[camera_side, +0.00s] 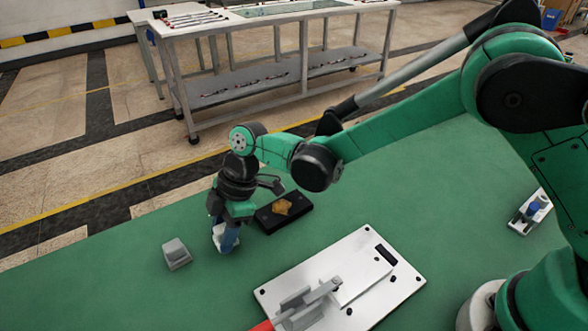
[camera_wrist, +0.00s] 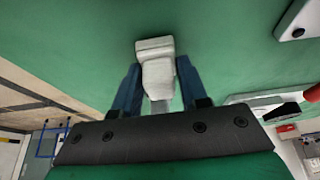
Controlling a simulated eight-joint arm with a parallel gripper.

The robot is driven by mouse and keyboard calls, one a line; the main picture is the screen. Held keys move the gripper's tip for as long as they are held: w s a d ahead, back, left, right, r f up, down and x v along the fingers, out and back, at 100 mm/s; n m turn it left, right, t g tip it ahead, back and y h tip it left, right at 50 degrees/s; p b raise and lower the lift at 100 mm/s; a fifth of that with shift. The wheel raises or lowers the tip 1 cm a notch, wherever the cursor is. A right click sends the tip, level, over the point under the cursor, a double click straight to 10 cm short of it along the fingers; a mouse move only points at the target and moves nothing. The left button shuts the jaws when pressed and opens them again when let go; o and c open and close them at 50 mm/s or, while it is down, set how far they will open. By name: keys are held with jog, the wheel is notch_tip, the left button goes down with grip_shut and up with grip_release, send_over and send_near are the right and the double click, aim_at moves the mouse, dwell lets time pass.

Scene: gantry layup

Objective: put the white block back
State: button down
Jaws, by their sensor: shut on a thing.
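My gripper (camera_side: 226,243) points down over the green table at the left of the side view, with its blue fingers shut on a white block (camera_side: 218,231). In the wrist view, the white block (camera_wrist: 157,72) sits between the two blue fingertips (camera_wrist: 154,82), and its wider end sticks out past them. The fingers hide part of its sides. I cannot tell whether its underside touches the table. A light grey block (camera_side: 176,256) stands on the table a little left of my gripper, apart from it.
A black tray (camera_side: 265,224) with a tan lump (camera_side: 283,207) lies just right of my gripper. A white plate (camera_side: 350,255) with a red-handled clamp (camera_side: 303,305) lies at front centre. A small white fixture (camera_side: 530,211) is at far right. The green table (camera_side: 110,290) is clear at front left.

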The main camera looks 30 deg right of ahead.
jog(key=shift+f, duration=0.2)
jog(key=shift+c, duration=2.3)
grip_release()
jog(key=shift+r, duration=0.1)
jog(key=v, duration=1.2)
jog(key=s+d+r+m+t+h, duration=0.1)
jog(key=s+d+m+t+h, duration=0.1)
jog(key=s+d+m, duration=0.3)
jog(key=s+d+r+m+t+h, duration=0.1)
jog(key=s+d+m+t, duration=0.4)
jog(key=d+m, duration=0.8)
jog(key=shift+d+h, duration=0.7)
jog(key=shift+d, duration=0.3)
